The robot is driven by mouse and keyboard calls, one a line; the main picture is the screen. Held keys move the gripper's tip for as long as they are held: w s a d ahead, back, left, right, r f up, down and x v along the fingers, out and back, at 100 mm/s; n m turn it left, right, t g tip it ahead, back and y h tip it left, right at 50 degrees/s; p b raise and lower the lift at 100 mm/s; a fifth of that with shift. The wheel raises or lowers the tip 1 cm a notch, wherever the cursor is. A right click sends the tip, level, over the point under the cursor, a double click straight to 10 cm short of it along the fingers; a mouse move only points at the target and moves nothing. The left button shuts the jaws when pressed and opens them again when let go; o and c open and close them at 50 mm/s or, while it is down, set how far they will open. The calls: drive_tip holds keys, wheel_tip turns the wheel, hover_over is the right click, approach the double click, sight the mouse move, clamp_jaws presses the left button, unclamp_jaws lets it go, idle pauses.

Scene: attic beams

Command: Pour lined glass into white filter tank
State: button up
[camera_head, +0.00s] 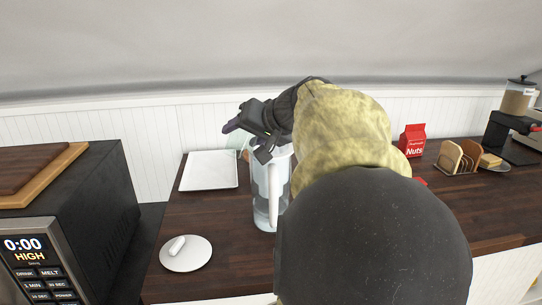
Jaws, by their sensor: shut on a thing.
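The white filter tank (261,196) is a clear jug with a white handle. It stands upright on the dark wooden counter, in front of my arm. My gripper (247,140) is above and slightly left of the tank's top. It is shut on the lined glass (242,144), a pale greenish see-through shape by the fingers. The glass is small and partly hidden by the gripper, so its lines, contents and exact tilt cannot be made out. My arm covers the right side of the tank.
A white square tray (209,170) lies left of the tank. A round white plate with a white item (186,254) is at the front left. A microwave (60,225) stands far left. A red nuts bag (412,140), toast rack (459,157) and coffee machine (510,130) are right.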

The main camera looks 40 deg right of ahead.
drive_tip(key=shift+s+a+f+n+h+b, duration=0.15)
drive_tip(key=shift+a+f+n+h+b, duration=0.25)
drive_tip(key=shift+b, duration=0.75)
drive_tip(key=f+b, duration=0.1)
drive_tip(key=b, duration=0.2)
drive_tip(key=a+f+n+h+b, duration=0.1)
drive_tip(key=f+b, duration=0.1)
drive_tip(key=b, duration=0.1)
drive_tip(key=a+f+n+t+b, duration=0.1)
drive_tip(key=b, duration=0.2)
drive_tip(key=shift+s+a+f+h, duration=0.15)
drive_tip(key=shift+f+h, duration=0.2)
drive_tip(key=shift+h, duration=0.05)
drive_tip(key=b, duration=0.1)
drive_tip(key=a+n+h+b, duration=0.1)
drive_tip(key=shift+s+f+b, duration=0.1)
drive_tip(key=shift+f+b, duration=0.15)
drive_tip(key=shift+b, duration=0.1)
drive_tip(key=shift+r+t, duration=0.1)
drive_tip(key=shift+t, duration=0.2)
